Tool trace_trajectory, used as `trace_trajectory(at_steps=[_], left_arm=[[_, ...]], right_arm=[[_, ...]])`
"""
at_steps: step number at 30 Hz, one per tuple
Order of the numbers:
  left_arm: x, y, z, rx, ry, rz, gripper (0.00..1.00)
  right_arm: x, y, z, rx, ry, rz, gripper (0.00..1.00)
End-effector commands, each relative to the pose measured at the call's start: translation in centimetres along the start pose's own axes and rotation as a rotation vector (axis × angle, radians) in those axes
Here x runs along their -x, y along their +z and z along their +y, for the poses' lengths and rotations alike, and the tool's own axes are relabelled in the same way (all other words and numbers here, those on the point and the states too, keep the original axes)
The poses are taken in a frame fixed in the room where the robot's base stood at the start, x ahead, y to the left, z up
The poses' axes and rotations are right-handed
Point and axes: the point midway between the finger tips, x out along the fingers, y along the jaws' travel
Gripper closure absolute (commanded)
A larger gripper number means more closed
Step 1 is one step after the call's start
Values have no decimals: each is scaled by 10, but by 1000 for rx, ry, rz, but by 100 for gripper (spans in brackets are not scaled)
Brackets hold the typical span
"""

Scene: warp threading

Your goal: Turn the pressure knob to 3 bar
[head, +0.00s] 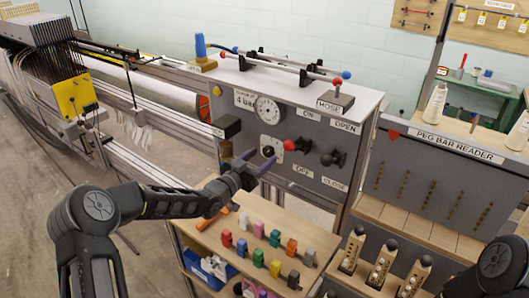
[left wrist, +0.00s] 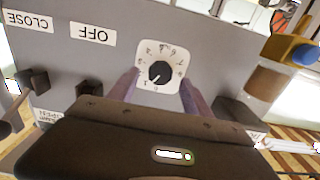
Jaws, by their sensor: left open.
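The pressure knob is a black round knob (head: 268,151) on a white square dial plate, set in the grey control panel (head: 320,125). In the left wrist view the knob (left wrist: 159,72) shows upside down, with a white pointer mark and small numbers around it that I cannot read surely. My left gripper (head: 258,162) is open in front of the panel, its two purple fingers on either side of the dial plate in the left wrist view (left wrist: 160,84). The fingers look apart from the knob. A round pressure gauge (head: 268,110) sits above the knob. My right gripper is not in view.
A red-balled lever (head: 290,145) and a black lever (head: 333,158) stand out to the right of the knob. A wooden shelf with several colored blocks (head: 259,229) lies below.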

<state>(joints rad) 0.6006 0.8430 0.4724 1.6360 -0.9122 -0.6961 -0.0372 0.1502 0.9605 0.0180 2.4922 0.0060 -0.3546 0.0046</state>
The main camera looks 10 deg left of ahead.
Motion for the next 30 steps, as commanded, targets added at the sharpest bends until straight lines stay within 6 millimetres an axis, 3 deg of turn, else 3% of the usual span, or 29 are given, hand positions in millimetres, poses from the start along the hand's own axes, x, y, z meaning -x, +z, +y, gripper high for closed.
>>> trace_trajectory(at_steps=[6,15,30], left_arm=[[-22,-1,0,1,0,0,42],[-24,0,0,0,0,0,42],[-24,0,0,0,0,0,83]], right_arm=[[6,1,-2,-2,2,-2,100],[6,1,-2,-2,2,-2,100],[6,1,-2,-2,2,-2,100]])
